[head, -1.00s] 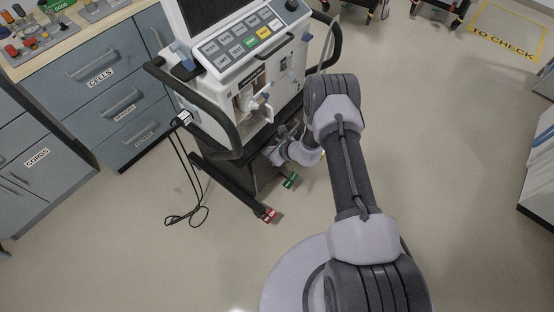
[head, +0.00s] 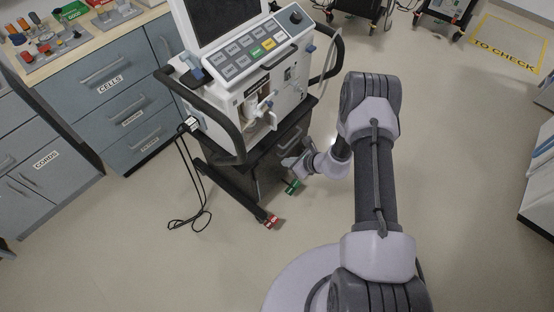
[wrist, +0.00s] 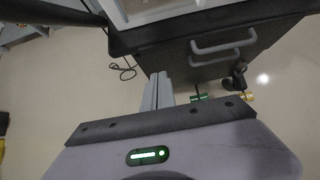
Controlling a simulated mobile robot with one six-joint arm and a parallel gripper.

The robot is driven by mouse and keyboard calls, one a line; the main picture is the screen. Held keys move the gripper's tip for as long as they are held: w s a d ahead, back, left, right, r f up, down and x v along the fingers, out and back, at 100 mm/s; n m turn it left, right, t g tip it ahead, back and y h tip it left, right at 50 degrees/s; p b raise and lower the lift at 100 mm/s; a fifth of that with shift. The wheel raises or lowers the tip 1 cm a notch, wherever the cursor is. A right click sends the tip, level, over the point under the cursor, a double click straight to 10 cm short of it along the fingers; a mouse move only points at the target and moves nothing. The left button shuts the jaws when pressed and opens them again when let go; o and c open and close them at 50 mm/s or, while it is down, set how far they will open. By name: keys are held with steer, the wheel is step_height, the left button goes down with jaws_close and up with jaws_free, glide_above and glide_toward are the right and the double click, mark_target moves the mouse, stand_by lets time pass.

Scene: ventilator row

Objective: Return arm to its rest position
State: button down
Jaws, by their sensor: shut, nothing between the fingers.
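My gripper (head: 291,162) is beside the lower front of the ventilator cart, at the end of my bent arm. In the wrist view its fingers (wrist: 158,90) are together with nothing between them. The ventilator (head: 262,95), white with a button panel and black handles, stands on the cart (head: 270,165). In the wrist view the cart's dark drawer front (wrist: 205,60) with grey handles is ahead of the fingers. I cannot tell the exact gap between fingers and cart.
A red pedal (head: 271,221) and a green pedal (head: 293,186) are at the cart's base. A black cable (head: 190,215) lies on the floor to the left. Blue-grey drawers (head: 115,95) stand at the left. The floor (head: 460,150) to the right is clear.

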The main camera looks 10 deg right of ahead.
steer(key=s+a+r+n+g+y, duration=0.1)
steer(key=s+a+r+n, duration=0.2)
steer(key=r, duration=0.9)
steer(key=s+a+r+n+g, duration=0.1)
steer(key=s+a+r+n, duration=0.15)
steer(key=r+n, duration=0.65)
steer(key=s+a+r+n+y, duration=0.15)
steer(key=a+r, duration=0.25)
steer(key=r, duration=1.2)
steer(key=s+d+r+n+h, duration=0.1)
steer(key=s+r+n+h, duration=0.1)
steer(key=s, duration=0.5)
steer(key=s+d+r+n+h, duration=0.2)
steer(key=s+r+n, duration=0.2)
steer(key=s, duration=0.3)
steer(key=s+d+r+n+t+h, duration=0.1)
steer(key=s+r+n, duration=0.3)
steer(key=s, duration=0.4)
steer(key=shift+d+r+h, duration=0.4)
steer(key=shift+d+h, duration=0.15)
steer(key=shift+h, duration=0.1)
